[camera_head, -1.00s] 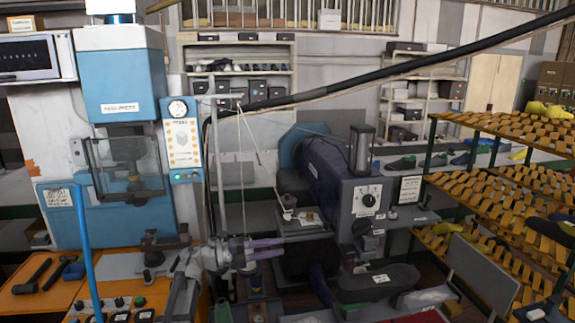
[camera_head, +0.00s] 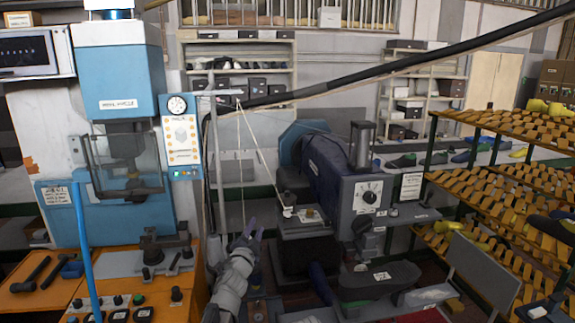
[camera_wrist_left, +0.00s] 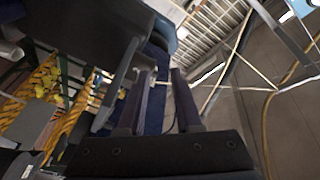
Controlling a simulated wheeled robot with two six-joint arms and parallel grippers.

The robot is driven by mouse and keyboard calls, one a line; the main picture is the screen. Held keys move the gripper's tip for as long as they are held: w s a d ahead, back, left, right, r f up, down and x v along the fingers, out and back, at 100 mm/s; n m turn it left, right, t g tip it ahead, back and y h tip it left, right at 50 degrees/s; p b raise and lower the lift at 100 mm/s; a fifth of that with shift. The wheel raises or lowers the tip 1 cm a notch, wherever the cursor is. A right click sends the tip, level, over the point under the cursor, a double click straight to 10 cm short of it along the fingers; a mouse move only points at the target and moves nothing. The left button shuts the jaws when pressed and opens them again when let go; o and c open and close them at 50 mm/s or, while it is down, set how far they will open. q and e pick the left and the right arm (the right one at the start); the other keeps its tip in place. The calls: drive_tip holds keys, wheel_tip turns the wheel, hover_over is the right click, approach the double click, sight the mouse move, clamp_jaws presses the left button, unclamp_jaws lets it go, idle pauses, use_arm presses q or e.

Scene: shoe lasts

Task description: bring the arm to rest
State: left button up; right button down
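My left gripper (camera_head: 254,231) is in the lower middle of the head view, its purple-grey fingers pointing up and away. It stands in front of the grey and dark blue machine (camera_head: 330,175), apart from it as far as I can tell. In the left wrist view the two fingers of the left gripper (camera_wrist_left: 163,80) are spread with nothing held between them. My left forearm comes up from the bottom edge. My right gripper is not in view.
A blue press (camera_head: 120,90) stands at the left over an orange bench (camera_head: 190,300) with tools and knobs. A slanted rack (camera_head: 500,175) with shoe lasts fills the right. A dark shoe-shaped pad (camera_head: 380,281) lies in front of the machine. A dark cable crosses above.

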use_arm(q)
drive_tip(key=s+a+f+n+g+y, duration=0.1)
drive_tip(key=s+f+n+g+y, duration=0.6)
drive_tip(key=s+f, duration=0.95)
drive_tip(key=s+d+f+g+h, duration=0.1)
drive_tip(key=s+f+g, duration=0.1)
drive_tip(key=s+g, duration=0.2)
drive_tip(key=s+d+f+n+g+h, duration=0.1)
drive_tip(key=s+d+f+g, duration=0.1)
drive_tip(key=s, duration=0.7)
drive_tip(key=s+d+f+g+b, duration=0.1)
drive_tip(key=s+f+g, duration=0.3)
drive_tip(key=s+g, duration=0.1)
drive_tip(key=shift+s+d+n+g+h, duration=0.3)
drive_tip(key=shift+s+d+g+h, duration=0.1)
drive_tip(key=shift+s, duration=0.35)
drive_tip(key=shift+f, duration=0.1)
